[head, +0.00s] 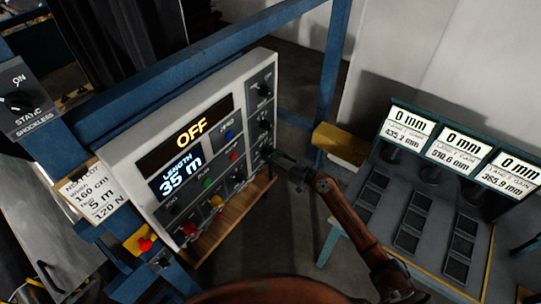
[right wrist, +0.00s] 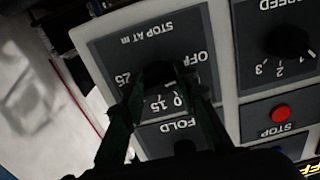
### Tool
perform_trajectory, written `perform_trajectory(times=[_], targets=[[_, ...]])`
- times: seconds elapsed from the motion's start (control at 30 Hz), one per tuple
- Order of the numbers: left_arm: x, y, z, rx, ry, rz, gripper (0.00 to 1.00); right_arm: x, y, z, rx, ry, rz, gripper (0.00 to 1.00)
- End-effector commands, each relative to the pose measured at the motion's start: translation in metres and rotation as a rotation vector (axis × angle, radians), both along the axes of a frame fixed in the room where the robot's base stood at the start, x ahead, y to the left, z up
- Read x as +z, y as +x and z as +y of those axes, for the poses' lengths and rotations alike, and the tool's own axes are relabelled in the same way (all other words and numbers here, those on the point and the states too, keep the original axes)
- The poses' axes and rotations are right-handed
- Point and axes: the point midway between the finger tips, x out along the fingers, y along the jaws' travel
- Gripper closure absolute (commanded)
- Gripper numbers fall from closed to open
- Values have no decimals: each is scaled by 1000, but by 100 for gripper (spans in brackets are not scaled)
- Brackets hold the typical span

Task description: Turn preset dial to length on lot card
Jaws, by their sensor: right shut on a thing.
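The control panel (head: 215,150) stands left of centre in the head view. Its upper display (head: 192,133) reads OFF and its lower display (head: 180,178) reads LENGTH 35 m. The lot card (head: 95,195) hangs at its left; I read 160 cm, 5 m and 120 N, though the start of the length line is unclear. My right gripper (head: 277,158) is at the panel's right edge. In the right wrist view its fingers (right wrist: 162,88) are shut on the dark preset dial (right wrist: 158,70), marked STOP AT m with OFF, 15 and 25. The dial's pointer is hidden. My left gripper is out of view.
A SPEED dial (right wrist: 290,40) and a red STOP button (right wrist: 281,113) are close beside the held dial. A console with several 0 mm displays (head: 460,148) stands at right. A blue post (head: 333,80) rises behind my right arm.

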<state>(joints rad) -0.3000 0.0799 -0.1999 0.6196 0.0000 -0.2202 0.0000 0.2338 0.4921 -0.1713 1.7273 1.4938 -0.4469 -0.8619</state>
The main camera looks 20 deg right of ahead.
Motion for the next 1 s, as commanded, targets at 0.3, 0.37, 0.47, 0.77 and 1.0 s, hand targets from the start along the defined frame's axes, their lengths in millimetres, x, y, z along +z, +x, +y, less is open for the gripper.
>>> perform_trajectory(times=[0.3,0.37,0.47,0.77,1.0], targets=[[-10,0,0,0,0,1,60,-1,0,0,-1,155,118,97],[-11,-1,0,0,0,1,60,0,0,0,-1,194,149,97],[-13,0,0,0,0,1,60,0,0,0,-1,258,199,97],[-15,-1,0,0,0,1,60,1,0,0,-2,421,326,97],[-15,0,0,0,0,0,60,1,0,0,-1,496,384,97]])
